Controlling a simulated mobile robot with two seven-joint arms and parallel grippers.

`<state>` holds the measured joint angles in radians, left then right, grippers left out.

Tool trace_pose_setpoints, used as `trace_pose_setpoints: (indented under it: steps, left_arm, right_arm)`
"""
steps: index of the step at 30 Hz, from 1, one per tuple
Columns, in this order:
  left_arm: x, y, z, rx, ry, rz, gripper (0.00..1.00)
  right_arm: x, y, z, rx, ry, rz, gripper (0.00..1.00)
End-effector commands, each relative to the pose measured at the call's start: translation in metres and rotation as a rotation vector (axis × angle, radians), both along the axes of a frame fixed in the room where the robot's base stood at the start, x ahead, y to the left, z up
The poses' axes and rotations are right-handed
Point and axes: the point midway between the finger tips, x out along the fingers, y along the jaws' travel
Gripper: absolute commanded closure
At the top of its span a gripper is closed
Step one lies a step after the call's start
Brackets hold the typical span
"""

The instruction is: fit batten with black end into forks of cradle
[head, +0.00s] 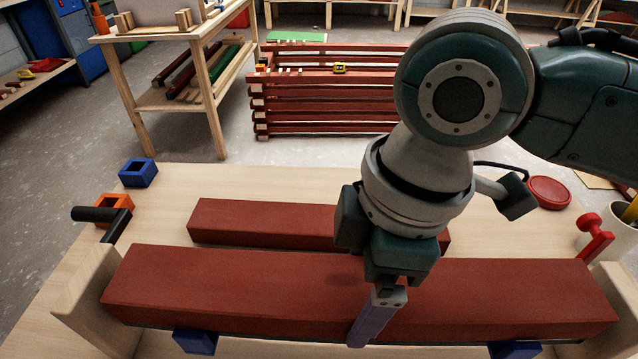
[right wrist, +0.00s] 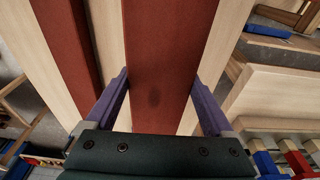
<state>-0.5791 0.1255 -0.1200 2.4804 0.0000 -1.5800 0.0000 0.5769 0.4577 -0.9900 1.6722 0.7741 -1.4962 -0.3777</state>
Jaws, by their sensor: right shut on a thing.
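A long dark red batten (head: 240,290) lies across the front of the bench, held across its width by my right gripper (head: 382,300). In the right wrist view, the purple fingers of the right gripper (right wrist: 160,82) stand on either side of the batten (right wrist: 165,50). No black end shows on it. Pale wooden pieces, apparently of the cradle, stand at its left end (head: 85,285) and right end (head: 628,285). I cannot tell whether the batten is seated in forks. My left gripper is not in view.
A shorter red batten (head: 260,220) lies behind, parallel. Blue blocks show below the front edge at left (head: 195,343) and right. A blue square holder (head: 138,172), an orange one (head: 115,207) and a black-handled clamp (head: 95,214) are at left; a red clamp (head: 595,238) is at right.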

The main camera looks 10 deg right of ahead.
Motion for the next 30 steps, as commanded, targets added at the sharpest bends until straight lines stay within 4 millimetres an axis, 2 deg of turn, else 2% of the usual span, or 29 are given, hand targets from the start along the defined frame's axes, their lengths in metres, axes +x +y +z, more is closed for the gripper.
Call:
trace_pose_setpoints:
  steps: [3, 6, 19, 20, 23, 30]
  left_arm:
    - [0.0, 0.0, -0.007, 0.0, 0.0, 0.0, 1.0]
    - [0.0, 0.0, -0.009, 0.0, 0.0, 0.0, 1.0]
    - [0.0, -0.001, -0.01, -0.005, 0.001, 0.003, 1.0]
    - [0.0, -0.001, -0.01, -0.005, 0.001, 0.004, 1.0]
    - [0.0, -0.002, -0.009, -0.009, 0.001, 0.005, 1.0]
    - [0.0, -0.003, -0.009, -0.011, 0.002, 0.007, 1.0]
  right_arm:
    - [0.0, 0.0, -0.021, 0.0, 0.001, -0.001, 1.0]
    - [0.0, 0.0, -0.029, 0.001, -0.001, -0.001, 1.0]
    - [0.001, 0.0, -0.034, 0.002, -0.002, 0.0, 1.0]
    - [0.0, 0.0, -0.034, -0.001, 0.001, 0.0, 0.09]
    - [0.0, 0.0, -0.034, -0.001, 0.001, 0.0, 0.0]
    - [0.0, 0.0, -0.032, -0.001, 0.0, 0.0, 0.0]
